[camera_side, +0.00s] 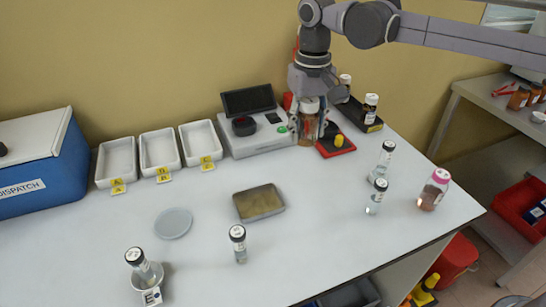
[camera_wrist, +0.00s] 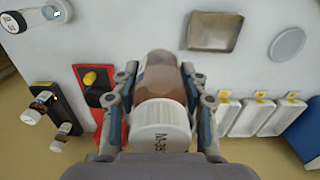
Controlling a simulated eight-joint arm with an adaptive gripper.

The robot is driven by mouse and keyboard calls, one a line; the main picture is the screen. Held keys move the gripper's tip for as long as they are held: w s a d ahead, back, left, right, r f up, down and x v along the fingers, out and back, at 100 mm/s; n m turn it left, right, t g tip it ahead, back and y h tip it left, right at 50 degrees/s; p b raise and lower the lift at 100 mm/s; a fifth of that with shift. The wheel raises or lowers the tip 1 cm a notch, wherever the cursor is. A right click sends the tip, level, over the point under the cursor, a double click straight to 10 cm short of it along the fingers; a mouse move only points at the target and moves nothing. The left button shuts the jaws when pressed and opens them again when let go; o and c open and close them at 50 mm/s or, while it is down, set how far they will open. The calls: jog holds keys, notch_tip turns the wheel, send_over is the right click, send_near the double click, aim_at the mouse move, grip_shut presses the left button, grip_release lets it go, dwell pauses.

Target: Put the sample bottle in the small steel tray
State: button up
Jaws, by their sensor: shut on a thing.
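My gripper (camera_side: 308,130) points down at the back of the bench, between the grey analyser and the red pad. It is shut on an amber bottle with a white cap (camera_side: 309,104). In the wrist view this bottle (camera_wrist: 162,88) sits between both fingers, with its cap towards the camera and a partly readable mark on it. I cannot tell whether its base touches the bench. The small steel tray (camera_side: 258,203) lies flat and empty mid-bench, to the lower left of my gripper; it also shows at the top of the wrist view (camera_wrist: 215,31).
The analyser (camera_side: 255,140) and red pad with yellow knob (camera_side: 335,146) flank the bottle. White trays (camera_side: 159,152) stand left, near a blue box (camera_side: 40,165). Several bottles stand right (camera_side: 434,190).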

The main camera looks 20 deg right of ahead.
aim_at(304, 143)
notch_tip(304, 143, down, 4)
jog(key=shift+r, duration=0.15)
jog(key=shift+a+f, duration=0.2)
jog(key=shift+f, duration=0.05)
jog(key=a+f, duration=0.2)
jog(key=a, duration=0.1)
jog(key=a+f, duration=0.2)
jog(key=a, duration=0.2)
jog(key=a+f, duration=0.2)
jog(key=a, duration=0.2)
jog(key=shift+s+f, duration=0.2)
jog(key=shift+f, duration=2.15)
jog(key=shift+f, duration=0.15)
jog(key=o, duration=1.2)
notch_tip(304, 143, up, 12)
jog(key=shift+r, duration=0.15)
